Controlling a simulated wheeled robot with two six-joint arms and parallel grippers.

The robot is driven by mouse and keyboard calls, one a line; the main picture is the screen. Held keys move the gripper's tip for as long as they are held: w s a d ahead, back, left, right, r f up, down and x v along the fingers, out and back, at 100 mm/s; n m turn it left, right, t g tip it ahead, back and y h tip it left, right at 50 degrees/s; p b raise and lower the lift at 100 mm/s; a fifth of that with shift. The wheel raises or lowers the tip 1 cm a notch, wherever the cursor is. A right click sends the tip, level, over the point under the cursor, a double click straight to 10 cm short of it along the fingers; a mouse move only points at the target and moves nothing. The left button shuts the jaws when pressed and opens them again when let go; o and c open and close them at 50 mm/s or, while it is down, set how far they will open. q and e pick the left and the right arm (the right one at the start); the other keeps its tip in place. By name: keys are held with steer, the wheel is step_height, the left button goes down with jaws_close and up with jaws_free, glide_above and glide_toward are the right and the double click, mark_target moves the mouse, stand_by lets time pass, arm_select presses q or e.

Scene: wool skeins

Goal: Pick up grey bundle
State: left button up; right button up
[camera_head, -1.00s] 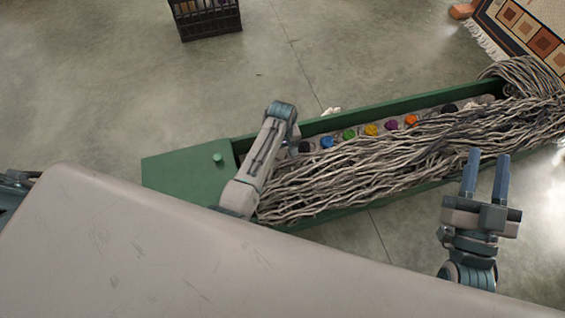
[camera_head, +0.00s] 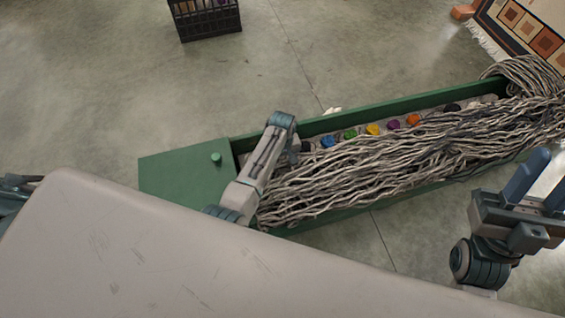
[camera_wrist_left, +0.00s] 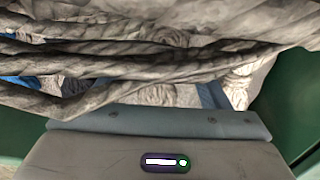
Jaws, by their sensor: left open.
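A mass of long grey strands (camera_head: 370,165) fills much of a green trough and hangs over its right end. In the left wrist view, thick grey strands (camera_wrist_left: 130,65) cross close in front of my left gripper, with pale grey twisted bundles (camera_wrist_left: 160,95) behind them. My left gripper (camera_wrist_left: 118,88) is open and reaches down among the strands at the trough's left end. Its fingers are mostly hidden, and I cannot tell whether any strand lies between them. My right gripper (camera_head: 547,172) is open and empty, at the right, near the trough's front side.
The green trough (camera_head: 400,103) has a flat green end panel (camera_head: 180,174) with a knob. Small coloured pieces, such as a yellow one (camera_head: 373,129), line its back side. A dark crate (camera_head: 210,25) and a patterned rug (camera_head: 530,30) lie beyond. Open concrete floor lies behind the trough.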

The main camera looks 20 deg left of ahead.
arm_select(q)
steer(key=c, duration=1.1)
steer(key=shift+o, duration=0.2)
